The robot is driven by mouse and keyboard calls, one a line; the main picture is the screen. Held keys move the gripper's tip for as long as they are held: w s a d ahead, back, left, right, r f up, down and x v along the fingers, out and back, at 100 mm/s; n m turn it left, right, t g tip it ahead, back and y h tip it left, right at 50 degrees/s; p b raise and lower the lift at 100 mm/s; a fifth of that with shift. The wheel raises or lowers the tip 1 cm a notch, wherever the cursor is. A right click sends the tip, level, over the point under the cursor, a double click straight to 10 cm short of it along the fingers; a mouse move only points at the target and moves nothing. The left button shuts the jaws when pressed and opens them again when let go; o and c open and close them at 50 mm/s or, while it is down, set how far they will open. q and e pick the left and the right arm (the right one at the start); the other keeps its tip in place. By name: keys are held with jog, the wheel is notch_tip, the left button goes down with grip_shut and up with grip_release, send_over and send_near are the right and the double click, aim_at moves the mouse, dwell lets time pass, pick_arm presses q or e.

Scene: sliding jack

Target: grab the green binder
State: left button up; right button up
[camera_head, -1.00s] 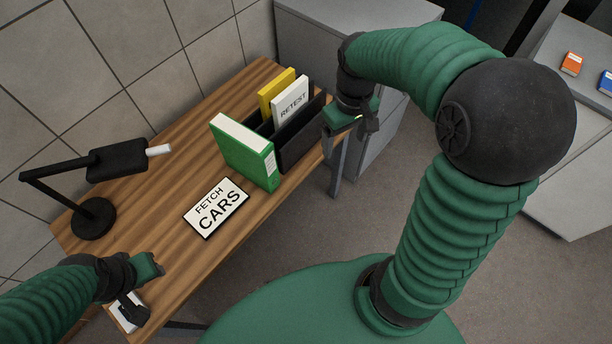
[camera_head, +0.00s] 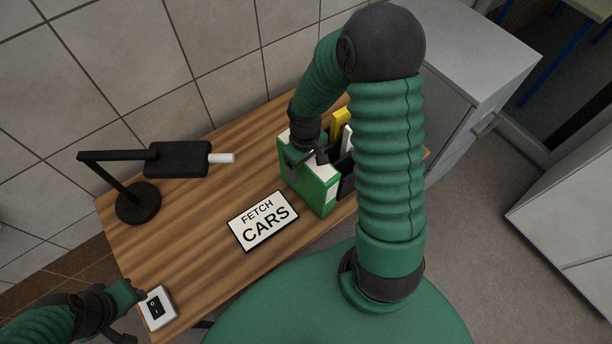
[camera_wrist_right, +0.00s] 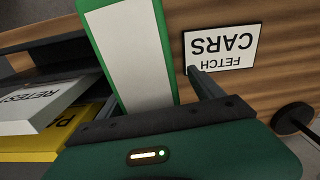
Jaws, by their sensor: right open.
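The green binder (camera_head: 319,198) stands upright on the wooden desk at the left end of a black file holder (camera_head: 346,185). Its white page side faces up in the right wrist view (camera_wrist_right: 135,55). My right gripper (camera_head: 305,160) is above the binder's top, open, and hides part of it. In the wrist view one finger (camera_wrist_right: 203,84) shows beside the binder, on the sign's side; the other finger is hard to make out. My left gripper (camera_head: 132,293) is at the desk's near left corner, beside a switch box; its jaws are unclear.
A "FETCH CARS" sign (camera_head: 263,222) lies in front of the binder. A yellow binder (camera_head: 340,124) and a white one (camera_wrist_right: 42,100) stand in the holder. A black lamp (camera_head: 138,203) and a white switch box (camera_head: 157,308) are on the desk. A grey cabinet (camera_head: 480,60) stands at right.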

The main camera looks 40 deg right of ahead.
jog(key=shift+w+d+f, duration=0.1)
jog(key=shift+w+f, duration=0.2)
jog(key=shift+s+d, duration=0.35)
jog(key=shift+d, duration=0.15)
jog(key=c, duration=0.6)
jog(key=shift+c, duration=1)
jog(key=shift+w+a+r, duration=0.1)
jog(key=shift+w+a, duration=0.05)
jog(key=shift+a, duration=0.15)
grip_shut()
